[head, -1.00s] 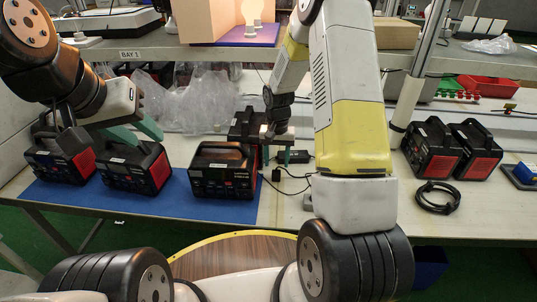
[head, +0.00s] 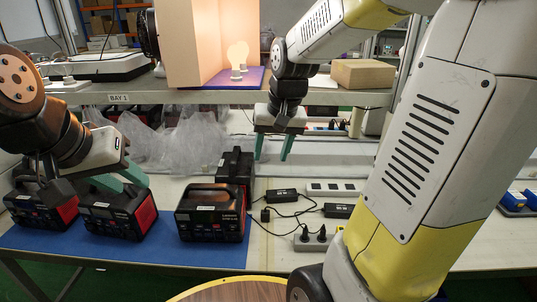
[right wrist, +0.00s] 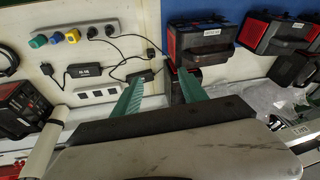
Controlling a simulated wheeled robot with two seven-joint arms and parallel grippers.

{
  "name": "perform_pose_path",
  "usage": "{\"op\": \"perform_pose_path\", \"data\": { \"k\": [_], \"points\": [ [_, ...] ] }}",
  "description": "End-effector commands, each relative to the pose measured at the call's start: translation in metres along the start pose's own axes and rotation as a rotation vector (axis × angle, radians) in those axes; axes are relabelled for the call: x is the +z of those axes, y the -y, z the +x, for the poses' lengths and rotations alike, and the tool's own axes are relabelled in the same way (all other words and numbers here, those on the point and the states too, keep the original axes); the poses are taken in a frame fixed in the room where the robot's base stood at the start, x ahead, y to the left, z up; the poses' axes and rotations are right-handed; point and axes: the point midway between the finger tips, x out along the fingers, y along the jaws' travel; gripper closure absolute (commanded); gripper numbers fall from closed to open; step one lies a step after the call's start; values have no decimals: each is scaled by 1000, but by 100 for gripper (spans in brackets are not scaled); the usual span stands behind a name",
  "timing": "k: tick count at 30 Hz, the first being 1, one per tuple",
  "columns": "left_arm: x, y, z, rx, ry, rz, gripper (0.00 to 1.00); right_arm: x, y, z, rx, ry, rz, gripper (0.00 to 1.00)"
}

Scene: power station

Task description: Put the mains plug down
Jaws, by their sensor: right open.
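A small black plug (head: 265,215) on a thin cable lies on the bare white table, left of two black adapters (head: 282,195) (head: 338,210). It looks to be the mains plug, and it also shows in the right wrist view (right wrist: 150,52). My right gripper (head: 273,148) is open and empty, raised above the table behind the plug and apart from it. Its teal fingers (right wrist: 158,97) hold nothing in the right wrist view. My left gripper (head: 118,180) hangs over the power stations at the left; its finger gap is unclear.
A grey power strip (head: 315,243) with black plugs stands at the table's front. A white socket strip (head: 330,188) lies behind the adapters. Black-and-red power stations (head: 211,212) stand on a blue mat (head: 165,250). The shelf (head: 130,99) is above. Cables cross the table.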

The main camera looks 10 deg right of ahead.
Motion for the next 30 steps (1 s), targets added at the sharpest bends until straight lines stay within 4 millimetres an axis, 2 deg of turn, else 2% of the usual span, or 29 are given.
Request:
{"op": "perform_pose_path", "data": {
  "k": [1,6,12,17,30],
  "points": [
    [0,0,0,0,0,0,64,14,1,-21,-17,-41,-21,50],
    [0,0,0,0,0,0,64,60,5,-64,-64,-146,-90,50],
    [0,0,0,0,0,0,64,99,7,-84,-97,-225,-148,50],
    [0,0,0,0,0,0,64,109,8,-88,-104,-245,-165,50],
    [0,0,0,0,0,0,64,108,8,-88,-105,-246,-164,50]
  ]
}}
